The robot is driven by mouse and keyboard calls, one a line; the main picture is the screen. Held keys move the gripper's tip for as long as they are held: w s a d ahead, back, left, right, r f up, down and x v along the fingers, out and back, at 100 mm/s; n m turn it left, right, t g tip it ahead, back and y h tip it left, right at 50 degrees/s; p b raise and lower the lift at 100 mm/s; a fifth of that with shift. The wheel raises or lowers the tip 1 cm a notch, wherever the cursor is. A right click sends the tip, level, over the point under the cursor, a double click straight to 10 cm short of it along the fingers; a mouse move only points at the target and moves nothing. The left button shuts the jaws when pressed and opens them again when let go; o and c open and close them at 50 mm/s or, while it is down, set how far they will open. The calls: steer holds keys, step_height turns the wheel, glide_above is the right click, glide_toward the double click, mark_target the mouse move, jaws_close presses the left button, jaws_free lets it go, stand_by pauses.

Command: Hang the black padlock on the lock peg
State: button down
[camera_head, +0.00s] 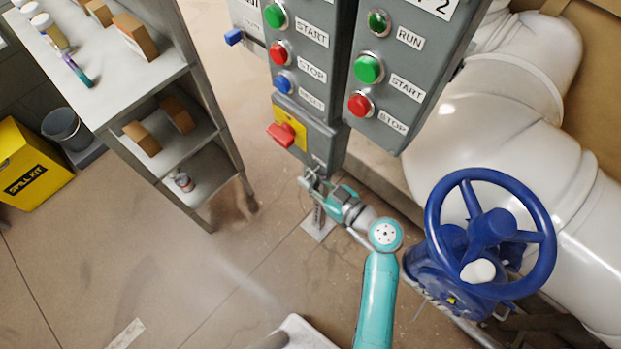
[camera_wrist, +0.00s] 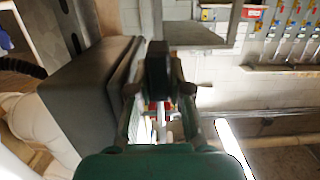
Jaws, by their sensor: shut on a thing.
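My gripper (camera_wrist: 160,89) is shut on a black block-like thing, which I take to be the black padlock (camera_wrist: 157,64), held upright between its two fingers in the wrist view. The padlock's shackle cannot be made out. In the head view my gripper (camera_head: 309,182) is small, just below the lower end of the grey control panel (camera_head: 328,110), and the padlock cannot be told apart there. I cannot pick out the lock peg in either view.
A red handle on a yellow plate (camera_head: 287,131) sits low on the panel. A blue handwheel (camera_head: 433,215) and white pipes (camera_head: 590,205) stand right of my arm. A shelf unit (camera_head: 115,95) and yellow spill kit box (camera_head: 30,165) are left. Floor between shelf and panel is clear.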

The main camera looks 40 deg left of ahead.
stand_by(0.4)
steer(key=c, duration=1)
jaws_free()
steer(key=shift+w, duration=0.1)
